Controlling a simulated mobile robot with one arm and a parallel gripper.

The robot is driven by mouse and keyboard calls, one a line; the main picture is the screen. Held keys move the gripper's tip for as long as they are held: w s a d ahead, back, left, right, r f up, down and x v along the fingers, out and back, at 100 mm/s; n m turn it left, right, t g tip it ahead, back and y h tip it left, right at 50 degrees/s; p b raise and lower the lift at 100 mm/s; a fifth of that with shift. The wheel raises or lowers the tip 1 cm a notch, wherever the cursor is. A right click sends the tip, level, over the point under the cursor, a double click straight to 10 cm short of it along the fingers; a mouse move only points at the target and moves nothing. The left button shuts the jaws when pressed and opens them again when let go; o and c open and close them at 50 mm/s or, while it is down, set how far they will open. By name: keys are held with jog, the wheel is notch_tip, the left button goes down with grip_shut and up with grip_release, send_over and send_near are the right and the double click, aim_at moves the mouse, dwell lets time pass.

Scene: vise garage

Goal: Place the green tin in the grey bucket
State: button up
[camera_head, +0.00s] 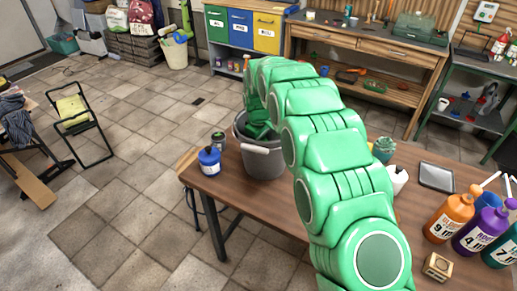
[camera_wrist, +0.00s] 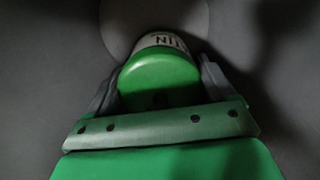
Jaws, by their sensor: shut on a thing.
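The grey bucket (camera_head: 262,162) stands upright near the far left part of the wooden table. My green arm reaches over the table and its end goes down into the bucket, so my gripper's fingers are hidden in the head view. In the wrist view my gripper (camera_wrist: 158,88) is shut on the green tin (camera_wrist: 160,72), with one grey finger on each side. The tin has a green end and a pale label with dark letters. Grey bucket wall (camera_wrist: 45,60) surrounds it, with a lighter round patch beyond the tin. Whether the tin touches the bottom I cannot tell.
A blue jar (camera_head: 209,161) and a small dark can (camera_head: 217,139) stand left of the bucket by the table edge. Right of my arm are a white bottle (camera_head: 397,180), a dark tray (camera_head: 436,177), an orange bottle (camera_head: 449,216) and a wooden block (camera_head: 437,267).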

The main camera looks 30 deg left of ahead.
jog(key=shift+f, duration=0.85)
jog(key=shift+f, duration=0.1)
jog(key=o, duration=1.4)
notch_tip(320, 180, up, 12)
jog(key=shift+r, duration=0.1)
